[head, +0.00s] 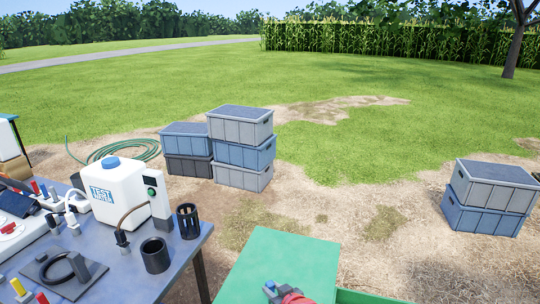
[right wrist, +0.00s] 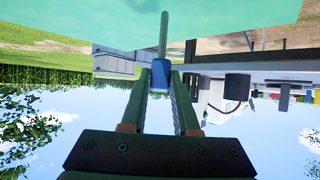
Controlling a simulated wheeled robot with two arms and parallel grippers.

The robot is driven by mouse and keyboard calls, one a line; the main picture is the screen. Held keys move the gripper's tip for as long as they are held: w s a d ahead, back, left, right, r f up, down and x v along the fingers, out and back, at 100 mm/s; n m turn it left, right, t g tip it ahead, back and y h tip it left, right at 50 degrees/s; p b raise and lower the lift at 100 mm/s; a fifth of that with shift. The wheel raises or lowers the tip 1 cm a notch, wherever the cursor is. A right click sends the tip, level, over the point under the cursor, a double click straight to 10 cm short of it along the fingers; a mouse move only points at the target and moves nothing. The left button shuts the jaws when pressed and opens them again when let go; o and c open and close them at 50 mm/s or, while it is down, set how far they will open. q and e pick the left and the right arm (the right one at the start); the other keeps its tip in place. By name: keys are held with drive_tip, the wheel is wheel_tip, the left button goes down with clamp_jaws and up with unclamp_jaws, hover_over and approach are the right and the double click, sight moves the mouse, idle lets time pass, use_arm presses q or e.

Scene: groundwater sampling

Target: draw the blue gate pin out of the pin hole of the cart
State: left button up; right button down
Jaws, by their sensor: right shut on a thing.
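My right gripper (right wrist: 160,82) is shut on the blue head of the gate pin (right wrist: 160,72). The pin's grey-green shaft sticks out from the fingertips and shows along its length in front of the green cart (right wrist: 80,18). I cannot make out the pin hole or tell whether the shaft's end is still in it. In the head view the green cart (head: 283,262) is at the bottom centre. The blue pin head (head: 270,286) and a red part of my right arm show over its near part. My left gripper is not in view.
A grey table (head: 190,247) at the left holds a white jug (head: 118,190), black cups and instruments. Stacked crates (head: 243,152) stand behind, and more crates (head: 492,197) are at the right. A green hose (head: 125,148) lies coiled. Ground right of the cart is clear.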

drive_tip(key=shift+r, duration=0.7)
